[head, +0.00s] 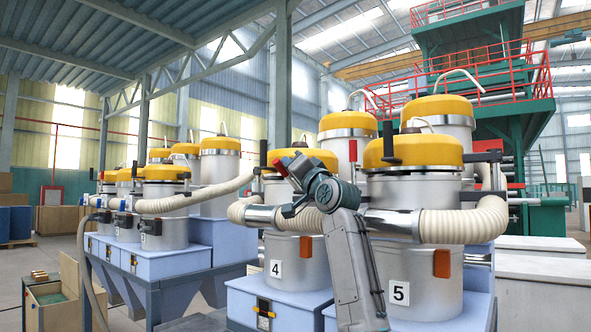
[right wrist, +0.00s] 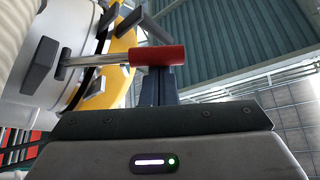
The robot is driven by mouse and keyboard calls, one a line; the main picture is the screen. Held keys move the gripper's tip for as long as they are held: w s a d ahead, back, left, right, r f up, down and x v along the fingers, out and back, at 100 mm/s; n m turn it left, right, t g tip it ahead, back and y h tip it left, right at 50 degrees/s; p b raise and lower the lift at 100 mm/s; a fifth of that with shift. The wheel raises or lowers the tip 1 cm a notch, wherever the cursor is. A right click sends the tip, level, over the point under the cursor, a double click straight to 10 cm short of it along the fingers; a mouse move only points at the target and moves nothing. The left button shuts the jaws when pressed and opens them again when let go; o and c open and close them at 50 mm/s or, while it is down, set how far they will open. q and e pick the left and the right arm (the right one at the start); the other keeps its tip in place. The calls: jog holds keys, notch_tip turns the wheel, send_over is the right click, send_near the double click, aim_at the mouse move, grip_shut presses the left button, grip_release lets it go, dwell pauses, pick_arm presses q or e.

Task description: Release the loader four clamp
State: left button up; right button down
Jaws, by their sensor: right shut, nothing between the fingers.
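Loader four (head: 298,259) is a silver drum with a yellow lid (head: 318,156) and a "4" label. Its clamp lever has a red handle (head: 280,167) at the front of the lid. In the right wrist view the red handle (right wrist: 157,55) sits on a metal rod beside the yellow lid. My right gripper (head: 290,172) is at the handle, its dark fingers (right wrist: 158,88) shut and seen right by the red grip. Nothing is held; whether the fingers touch the handle I cannot tell. My arm hides part of loader four. My left gripper is not in view.
Loader five (head: 408,290) stands close on the right, with a black clamp handle (head: 391,143) upright and a cream hose (head: 470,222). Another cream hose (head: 200,195) runs left from loader four. More loaders stand on a blue frame at left.

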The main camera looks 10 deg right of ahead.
jog(key=n, duration=0.1)
jog(key=f+n+y, duration=0.1)
jog(key=b, duration=0.1)
jog(key=shift+s+a+f+n+y, duration=0.25)
jog(key=shift+a+f+n+y, duration=0.15)
jog(key=f, duration=0.1)
jog(key=f+b, duration=0.1)
jog(key=s+a+f+b, duration=0.1)
jog(key=shift+a+f, duration=0.1)
jog(key=shift+f, duration=0.1)
jog(key=shift+f, duration=0.1)
